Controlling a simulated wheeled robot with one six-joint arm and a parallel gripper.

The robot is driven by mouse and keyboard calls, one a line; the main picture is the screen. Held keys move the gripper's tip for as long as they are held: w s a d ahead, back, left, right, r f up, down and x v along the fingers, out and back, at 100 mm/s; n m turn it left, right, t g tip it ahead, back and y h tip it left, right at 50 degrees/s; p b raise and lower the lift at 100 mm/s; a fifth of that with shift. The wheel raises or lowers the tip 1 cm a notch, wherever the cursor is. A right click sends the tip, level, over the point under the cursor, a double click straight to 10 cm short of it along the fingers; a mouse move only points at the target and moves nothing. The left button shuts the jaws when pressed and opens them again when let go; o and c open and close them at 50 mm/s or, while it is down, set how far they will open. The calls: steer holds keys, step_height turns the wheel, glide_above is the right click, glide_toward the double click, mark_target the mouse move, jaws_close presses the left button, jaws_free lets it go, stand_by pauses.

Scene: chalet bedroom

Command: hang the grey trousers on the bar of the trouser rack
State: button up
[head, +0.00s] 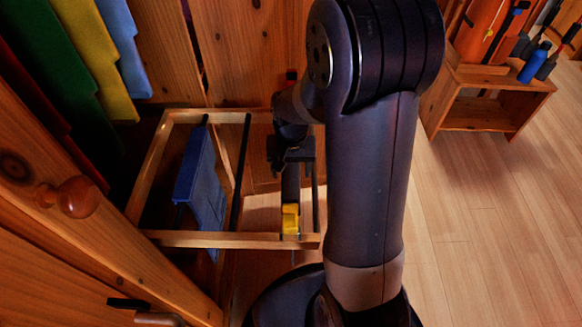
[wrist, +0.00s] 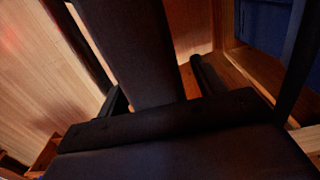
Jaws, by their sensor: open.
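The trouser rack (head: 190,238) is a pale wooden frame with dark bars, pulled out of the wardrobe. My gripper (head: 291,153) is over its right side, partly hidden by my arm. In the wrist view its open fingers (wrist: 160,92) stand on either side of a dark grey strip. That strip looks like the grey trousers (wrist: 135,45); they also show as a narrow dark strip below my gripper in the head view (head: 290,188). I cannot tell whether they rest on a bar. A yellow piece (head: 290,219) sits at the strip's front end.
Blue trousers (head: 201,180) hang over a left bar, with a bare dark bar (head: 240,172) beside them. Coloured clothes (head: 95,55) hang at upper left. A wooden door with a knob (head: 78,197) is near left.

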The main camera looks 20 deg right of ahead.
step_height(320, 180, up, 11)
steer(key=p, duration=0.3)
steer(key=shift+f, duration=0.1)
step_height(320, 180, down, 11)
steer(key=b, duration=0.3)
steer(key=shift+r+p, duration=1.05)
steer(key=shift+r, duration=0.45)
steer(key=shift+f, duration=0.1)
